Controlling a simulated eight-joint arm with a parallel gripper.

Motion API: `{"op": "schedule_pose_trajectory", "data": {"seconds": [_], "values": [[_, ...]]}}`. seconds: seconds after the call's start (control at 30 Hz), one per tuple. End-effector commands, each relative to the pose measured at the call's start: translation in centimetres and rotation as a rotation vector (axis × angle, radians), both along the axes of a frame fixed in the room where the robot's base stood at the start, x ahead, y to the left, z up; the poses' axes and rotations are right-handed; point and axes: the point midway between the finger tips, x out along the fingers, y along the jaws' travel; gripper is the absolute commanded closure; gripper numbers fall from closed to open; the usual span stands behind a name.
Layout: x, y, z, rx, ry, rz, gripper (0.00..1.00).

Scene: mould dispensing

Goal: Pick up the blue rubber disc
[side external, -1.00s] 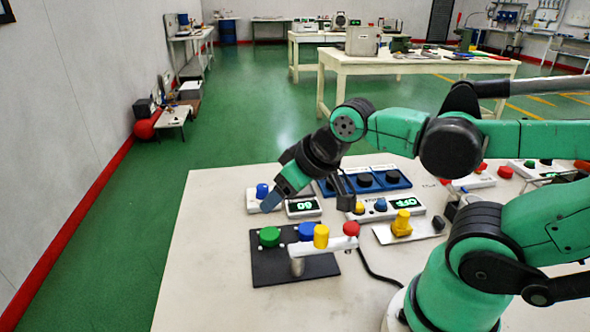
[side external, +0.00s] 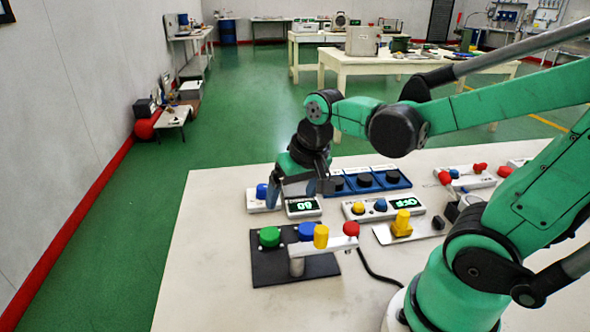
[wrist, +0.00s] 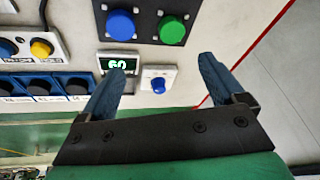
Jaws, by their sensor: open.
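A blue disc (side external: 306,231) sits on a black board beside a green disc (side external: 269,237). In the side view the yellow piece on a white stand partly covers its right side. In the wrist view the blue disc (wrist: 121,23) is near the top, left of the green disc (wrist: 172,30). My gripper (side external: 299,198) points down with its fingers apart and nothing held, over the white panel behind the board. In the wrist view my gripper (wrist: 163,65) frames a small blue knob (wrist: 158,85), with the blue disc beyond the fingertips.
A white unit with a lit display (side external: 302,207) reading 60 stands behind the board. Blue boxes with black knobs (side external: 365,180) stand behind it. A white stand (side external: 297,266) with yellow and red tops crosses the board's right part. The table's front left is clear.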

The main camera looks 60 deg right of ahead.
Motion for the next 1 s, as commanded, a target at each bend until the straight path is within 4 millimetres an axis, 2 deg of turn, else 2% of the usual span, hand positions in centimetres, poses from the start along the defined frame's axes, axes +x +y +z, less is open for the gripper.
{"op": "schedule_pose_trajectory", "data": {"seconds": [0.1, 0.33, 0.57, 0.8, 1.0], "values": [[0.3, -2.0, -1.8, 0.057, 0.125, -0.196, 0.11], [-0.1, -4.3, -4.4, 0.119, 0.283, -0.444, 0.11], [-0.3, -4.6, -5.7, 0.128, 0.313, -0.489, 0.11], [-0.2, -4.6, -8.5, 0.127, 0.31, -0.486, 0.11], [-0.3, -4.6, -10.0, 0.127, 0.309, -0.485, 0.11]]}}
